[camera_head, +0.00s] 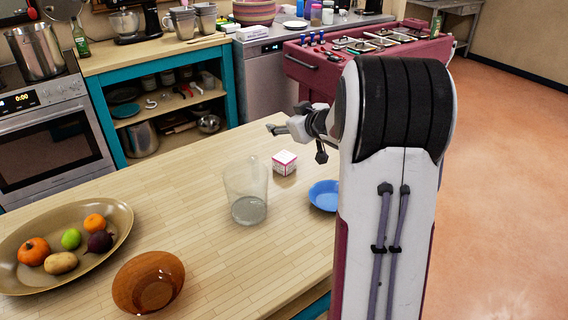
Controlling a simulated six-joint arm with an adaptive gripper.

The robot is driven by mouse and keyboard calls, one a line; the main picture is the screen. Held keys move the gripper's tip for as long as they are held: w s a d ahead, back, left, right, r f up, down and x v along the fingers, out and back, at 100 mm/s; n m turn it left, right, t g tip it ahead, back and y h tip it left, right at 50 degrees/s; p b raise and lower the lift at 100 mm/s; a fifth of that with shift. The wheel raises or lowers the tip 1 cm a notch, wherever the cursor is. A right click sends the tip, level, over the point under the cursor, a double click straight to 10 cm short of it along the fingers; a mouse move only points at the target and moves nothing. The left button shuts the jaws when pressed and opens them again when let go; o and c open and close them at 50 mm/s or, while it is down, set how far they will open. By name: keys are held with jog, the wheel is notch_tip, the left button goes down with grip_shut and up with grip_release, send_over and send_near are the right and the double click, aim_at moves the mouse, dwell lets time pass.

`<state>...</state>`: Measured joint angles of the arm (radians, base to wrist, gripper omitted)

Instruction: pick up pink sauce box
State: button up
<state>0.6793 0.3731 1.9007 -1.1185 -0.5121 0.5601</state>
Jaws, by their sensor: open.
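A small pink and white box (284,163) stands on the wooden table (200,210), right of a clear glass container (246,190). My arm comes in from the right and hides part of the table's right side.
A blue bowl (323,196) sits right of the box, partly behind my arm. A brown bowl (148,283) and a large oval dish (28,274) of fruit and vegetables are at front left.

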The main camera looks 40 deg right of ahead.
jog(key=y, duration=0.2)
send_over(288, 158)
jog(key=s, duration=0.3)
notch_tip(288, 158, down, 7)
jog(key=s+f+y, duration=0.1)
jog(key=f, duration=0.1)
jog(key=d+f+n+y, duration=0.1)
jog(key=f, duration=0.1)
jog(key=s+f+y, duration=0.1)
jog(key=f, duration=0.1)
jog(key=shift+s+d+f, duration=0.3)
jog(key=shift+f, duration=0.05)
jog(key=shift+w, duration=0.1)
jog(key=shift+x, duration=1.25)
jog(key=shift+a+x, duration=0.2)
jog(key=shift+x, duration=2.4)
jog(key=c, duration=1.3)
